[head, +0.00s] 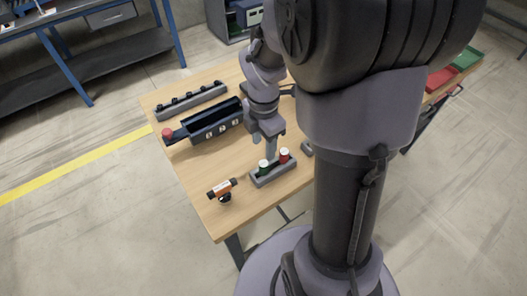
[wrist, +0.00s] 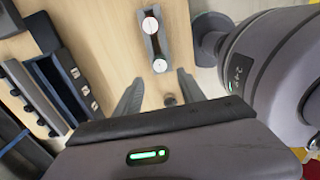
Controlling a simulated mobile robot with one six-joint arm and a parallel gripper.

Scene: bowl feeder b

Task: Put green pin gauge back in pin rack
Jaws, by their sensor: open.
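The pin rack (head: 272,176) is a small grey block near the front of the table. A green pin gauge with a white top (head: 263,168) stands upright in its left end, and a red one with a white top (head: 284,156) stands in its right end. The wrist view shows the rack (wrist: 148,39) with the red pin gauge (wrist: 151,25) above the green one (wrist: 160,66). My gripper (head: 271,158) points down close to the rack. In the wrist view its fingers (wrist: 160,88) are spread, with nothing held; the green pin gauge appears just beyond the fingertips, apart from them.
An orange and black device (head: 222,187) lies left of the rack. A dark open bin (head: 214,125) with white labels and a grey rail (head: 190,101) stand further back. A red button (head: 167,132) is by the bin. Bare tabletop lies between bin and rack.

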